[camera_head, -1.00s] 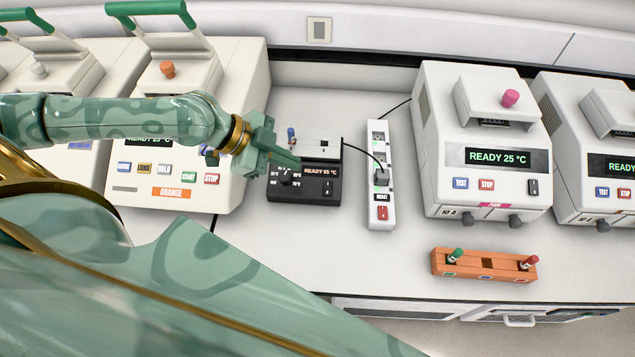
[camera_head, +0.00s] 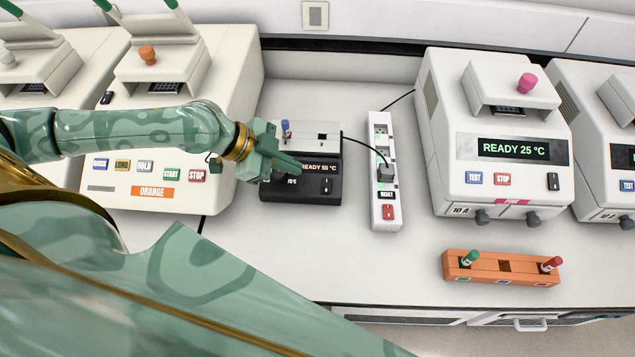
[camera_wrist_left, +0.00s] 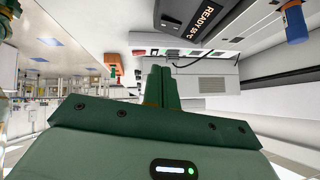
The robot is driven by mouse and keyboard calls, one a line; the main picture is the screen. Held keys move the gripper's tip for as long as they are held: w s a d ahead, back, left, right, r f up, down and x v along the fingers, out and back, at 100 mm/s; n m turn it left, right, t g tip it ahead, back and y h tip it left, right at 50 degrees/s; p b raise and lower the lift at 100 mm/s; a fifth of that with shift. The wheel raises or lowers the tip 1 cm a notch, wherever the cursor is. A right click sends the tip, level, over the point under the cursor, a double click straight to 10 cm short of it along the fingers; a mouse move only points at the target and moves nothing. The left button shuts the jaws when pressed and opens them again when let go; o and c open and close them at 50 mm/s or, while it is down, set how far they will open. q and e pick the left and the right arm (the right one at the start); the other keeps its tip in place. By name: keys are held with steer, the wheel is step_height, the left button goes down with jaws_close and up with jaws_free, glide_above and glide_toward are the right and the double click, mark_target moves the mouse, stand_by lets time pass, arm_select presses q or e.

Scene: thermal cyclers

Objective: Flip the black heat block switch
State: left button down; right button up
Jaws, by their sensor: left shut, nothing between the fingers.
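The black heat block (camera_head: 310,190) stands on the bench between the orange-labelled cycler and the power strip. Its display reads "READY 55 °C". Its black rocker switch (camera_head: 327,185) is at the right of the front panel. In the left wrist view the heat block's dark display panel (camera_wrist_left: 195,20) is at the top, seen sideways. My left gripper (camera_head: 297,165) is shut and empty, over the left part of the block's front, left of the switch. It hides part of the dial there. In the left wrist view its closed fingers (camera_wrist_left: 160,85) point away. My right gripper is not in view.
The white power strip (camera_head: 384,210) with a plug and red switch is right of the block, its cable running to the block. A blue-capped tube (camera_head: 286,130) stands at the block's back left. An orange rack (camera_head: 490,268) holds two capped tubes. White cyclers flank both sides.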

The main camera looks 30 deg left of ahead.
arm_select(q)
glide_above(330, 190)
steer(key=s+a, duration=0.2)
steer(key=s, duration=0.1)
steer(key=f, duration=0.5)
steer(key=shift+w, duration=0.2)
steer(key=f, duration=0.2)
steer(key=shift+w+f, duration=0.25)
steer(key=shift+f, duration=0.15)
steer(key=shift+w+a+f+b, duration=0.15)
steer(key=shift+f+b, duration=0.25)
steer(key=shift+f, duration=0.35)
